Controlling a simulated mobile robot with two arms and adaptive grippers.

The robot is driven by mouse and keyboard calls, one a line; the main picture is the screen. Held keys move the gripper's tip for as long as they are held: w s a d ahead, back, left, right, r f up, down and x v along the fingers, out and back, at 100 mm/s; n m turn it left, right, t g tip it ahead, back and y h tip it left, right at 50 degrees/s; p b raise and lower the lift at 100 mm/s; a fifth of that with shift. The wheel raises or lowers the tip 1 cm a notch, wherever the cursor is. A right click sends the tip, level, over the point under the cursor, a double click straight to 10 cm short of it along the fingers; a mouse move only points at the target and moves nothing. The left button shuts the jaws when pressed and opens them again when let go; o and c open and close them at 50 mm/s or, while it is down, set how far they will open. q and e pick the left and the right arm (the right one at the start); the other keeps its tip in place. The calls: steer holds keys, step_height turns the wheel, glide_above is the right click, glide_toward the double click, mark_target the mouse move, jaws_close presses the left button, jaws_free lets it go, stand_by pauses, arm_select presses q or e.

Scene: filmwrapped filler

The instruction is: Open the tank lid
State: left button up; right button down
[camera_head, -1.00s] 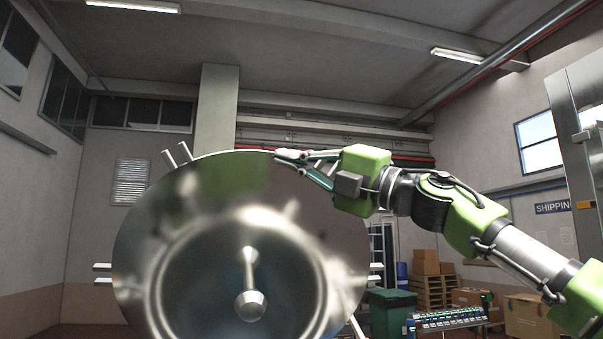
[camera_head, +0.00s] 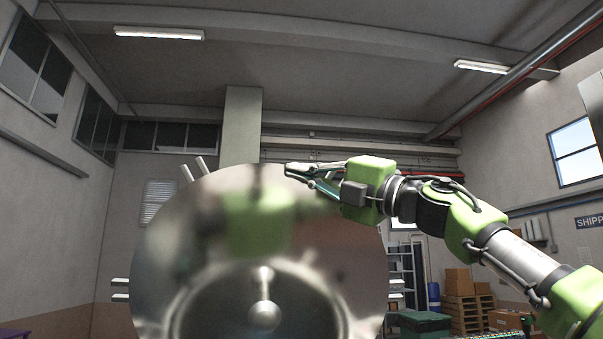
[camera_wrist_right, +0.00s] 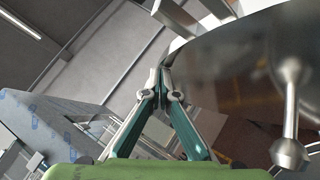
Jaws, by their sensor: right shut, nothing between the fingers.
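The tank lid (camera_head: 170,270) is a large round shiny metal disc standing up in front of me in the head view. A metal knob on a short rod (camera_head: 264,315) shows in its lower middle; the lid's lower edge is cut off by the frame. My right gripper (camera_head: 288,170) is shut and empty at the lid's top edge, its fingers pointing left. In the right wrist view its fingertips (camera_wrist_right: 161,74) meet close to the lid rim (camera_wrist_right: 190,40); I cannot tell if they touch. The tank body and my left gripper are out of view.
Short metal bars (camera_head: 195,168) stick out behind the lid at the upper left. At the back right stand cardboard boxes (camera_head: 459,281), a green bin (camera_head: 420,322) and a shelf rack (camera_head: 402,270). The space above the lid is clear.

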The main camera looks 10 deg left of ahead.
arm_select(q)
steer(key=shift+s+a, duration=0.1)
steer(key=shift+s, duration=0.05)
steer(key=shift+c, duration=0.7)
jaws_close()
arm_select(e)
steer(key=v, duration=1.2)
